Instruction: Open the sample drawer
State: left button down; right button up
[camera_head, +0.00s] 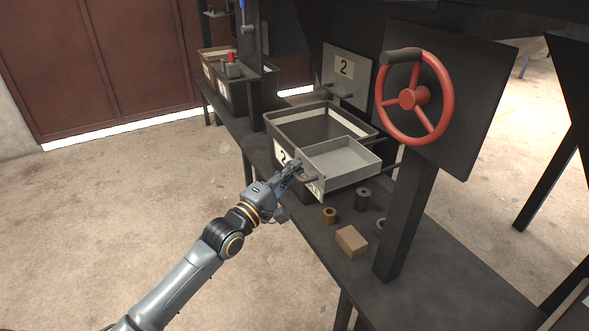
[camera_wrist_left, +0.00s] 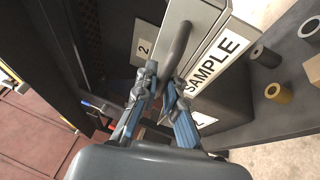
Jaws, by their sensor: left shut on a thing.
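The sample drawer (camera_head: 345,163) is a shallow light grey tray. It stands out over the dark bin marked 2 (camera_head: 372,128), with its empty inside showing. In the left wrist view its front carries a white SAMPLE label (camera_wrist_left: 217,62) and a dark bar handle (camera_wrist_left: 178,42). My left gripper (camera_head: 297,168) is at the drawer's front; in the left wrist view its fingers (camera_wrist_left: 163,84) are shut on the lower end of the handle. The fingers partly hide the handle. My right gripper is not in view.
A red handwheel (camera_head: 413,98) on a dark panel stands right of the drawer. A cardboard-coloured block (camera_head: 351,240), a brass ring (camera_head: 329,215) and a dark cylinder (camera_head: 362,199) sit on the dark bench (camera_head: 440,284). More bins stand at the back left. Floor at left is clear.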

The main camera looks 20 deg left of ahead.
pick_arm(q)
jog(key=c, duration=1.4)
grip_release()
jog(key=shift+s, duration=0.1)
jog(key=v, duration=1.1)
jog(key=shift+s, duration=0.4)
jog(key=shift+a+f, duration=0.1)
jog(key=shift+f, duration=0.05)
